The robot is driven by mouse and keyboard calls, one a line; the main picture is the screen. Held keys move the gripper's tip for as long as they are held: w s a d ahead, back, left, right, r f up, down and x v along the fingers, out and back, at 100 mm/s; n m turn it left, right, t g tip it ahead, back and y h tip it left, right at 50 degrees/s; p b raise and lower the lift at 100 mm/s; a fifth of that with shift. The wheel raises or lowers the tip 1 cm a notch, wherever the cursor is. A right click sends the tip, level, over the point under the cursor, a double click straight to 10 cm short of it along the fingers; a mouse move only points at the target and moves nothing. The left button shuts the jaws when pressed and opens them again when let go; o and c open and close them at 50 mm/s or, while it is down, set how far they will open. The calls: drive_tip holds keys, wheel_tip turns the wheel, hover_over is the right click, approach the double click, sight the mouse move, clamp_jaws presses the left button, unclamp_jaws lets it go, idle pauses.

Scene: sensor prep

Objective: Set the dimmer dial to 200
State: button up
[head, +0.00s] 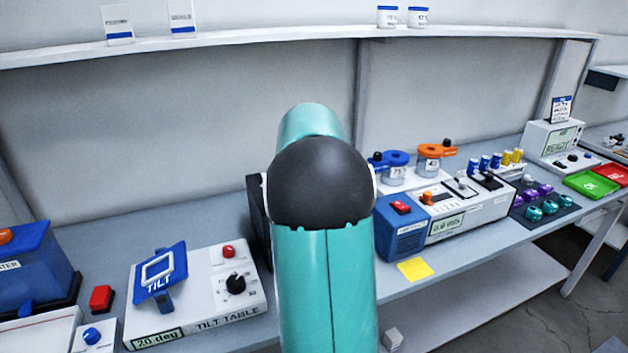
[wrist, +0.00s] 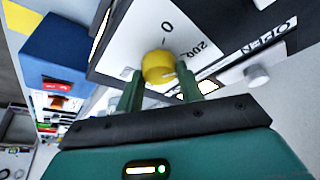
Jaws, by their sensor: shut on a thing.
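The yellow dimmer dial (wrist: 156,64) is in the upper middle of the wrist view, on a white panel (wrist: 125,45) printed with 0 and 200. My gripper (wrist: 160,74) has a green finger on each side of the dial and is shut on it. I cannot tell clearly which number the dial points at. In the head view my teal and black arm hides the dial and gripper. Only the dark side of a box (head: 257,215) shows beside my arm there.
A white panel part marked OPEN with a pale knob (wrist: 257,75) is right of the dial. In the head view, a tilt table box (head: 205,318) stands left of my arm. A blue box with a red button (head: 402,235) and a yellow note (head: 414,269) are right.

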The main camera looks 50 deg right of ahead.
idle(0.3)
drive_tip(key=o, duration=1)
drive_tip(key=v, duration=1.3)
drive_tip(key=shift+r, duration=0.35)
drive_tip(key=shift+a, duration=0.25)
